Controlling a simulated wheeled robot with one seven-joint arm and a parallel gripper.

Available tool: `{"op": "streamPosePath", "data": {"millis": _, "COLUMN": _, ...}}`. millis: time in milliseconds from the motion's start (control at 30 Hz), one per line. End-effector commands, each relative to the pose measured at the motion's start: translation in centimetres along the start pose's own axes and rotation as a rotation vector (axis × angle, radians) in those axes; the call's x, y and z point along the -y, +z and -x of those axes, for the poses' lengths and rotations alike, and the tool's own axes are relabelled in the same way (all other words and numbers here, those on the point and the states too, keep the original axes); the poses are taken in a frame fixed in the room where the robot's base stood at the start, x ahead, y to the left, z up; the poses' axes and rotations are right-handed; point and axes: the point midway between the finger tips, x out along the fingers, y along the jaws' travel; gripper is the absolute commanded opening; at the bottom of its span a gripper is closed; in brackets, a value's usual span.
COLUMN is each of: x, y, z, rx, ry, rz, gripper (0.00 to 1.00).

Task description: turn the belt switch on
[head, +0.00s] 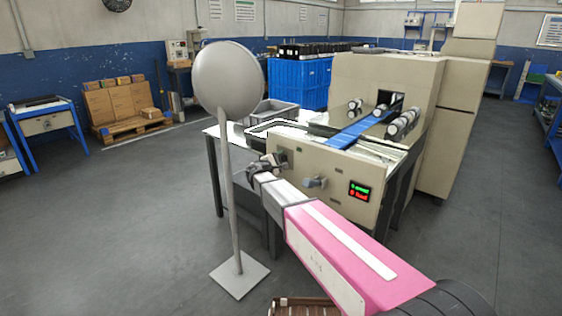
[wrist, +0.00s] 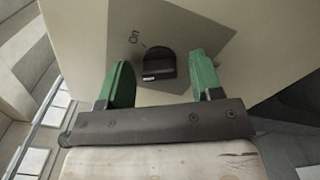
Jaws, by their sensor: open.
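The switch is a dark knob (wrist: 159,64) on a grey plate (wrist: 190,30) on the machine's beige panel. The word "On" with a short line is printed by its upper left in the wrist view. A small pale mark shows on the knob's lower left; I cannot tell its setting for sure. My gripper (wrist: 160,84) is open, with one green finger on either side of the knob in that view and no visible contact. In the head view my gripper (head: 262,166) is at the left part of the front panel, beside the grey switch plate (head: 281,157).
The flow wrapper (head: 385,80) has a blue belt (head: 362,132) with several rolls. A round-topped grey stand (head: 228,75) is close on the left.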

Motion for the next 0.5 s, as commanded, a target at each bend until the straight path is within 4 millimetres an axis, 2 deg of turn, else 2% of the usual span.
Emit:
{"op": "streamPosePath", "data": {"millis": 67, "x": 0.00, "y": 0.01, "z": 0.01, "rx": 0.000, "ry": 0.000, "rz": 0.000, "gripper": 0.60}}
{"op": "streamPosePath", "data": {"millis": 167, "x": 0.00, "y": 0.01, "z": 0.01, "rx": 0.000, "ry": 0.000, "rz": 0.000, "gripper": 0.30}}
{"op": "streamPosePath", "data": {"millis": 200, "x": 0.00, "y": 0.01, "z": 0.02, "rx": 0.000, "ry": 0.000, "rz": 0.000, "gripper": 0.17}}
{"op": "streamPosePath", "data": {"millis": 233, "x": 0.00, "y": 0.01, "z": 0.02, "rx": 0.000, "ry": 0.000, "rz": 0.000, "gripper": 0.11}}
{"op": "streamPosePath", "data": {"millis": 500, "x": 0.01, "y": 0.01, "z": 0.02, "rx": 0.000, "ry": -0.001, "rz": -0.015, "gripper": 0.11}}
